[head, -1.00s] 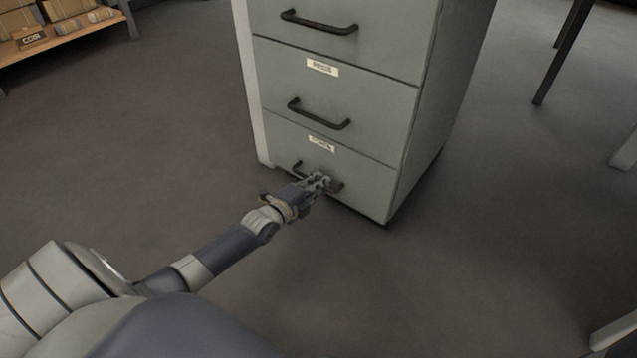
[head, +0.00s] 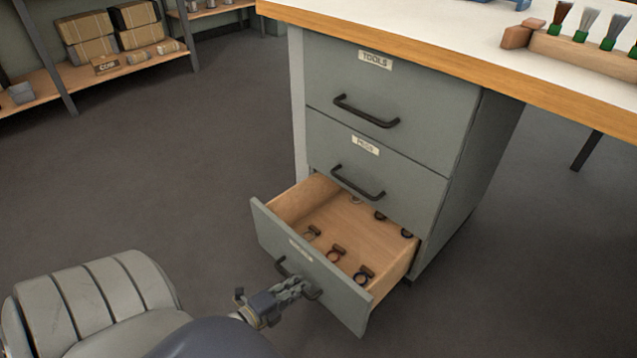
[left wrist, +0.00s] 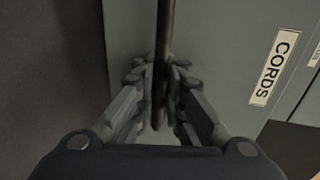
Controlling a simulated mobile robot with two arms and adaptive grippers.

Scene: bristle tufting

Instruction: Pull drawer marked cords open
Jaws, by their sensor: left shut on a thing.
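The cords drawer (head: 316,272) is the bottom one of the grey cabinet and stands pulled out, with its wooden inside showing. Several small coiled or ring-shaped items lie in it. My left gripper (head: 306,288) is at the dark bar handle (head: 282,267) on its front. In the left wrist view the fingers (left wrist: 162,90) are shut around the handle bar (left wrist: 164,35). The label CORDS (left wrist: 274,67) reads clearly there, to the right of the handle. My right gripper is not in view.
Above it, the drawer labelled TOOLS (head: 385,90) and a middle drawer (head: 375,165) are shut. A workbench top (head: 420,35) with a brush rack (head: 580,52) overhangs the cabinet. Shelves with boxes (head: 90,45) stand back left. The floor (head: 180,185) left of the drawer is clear.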

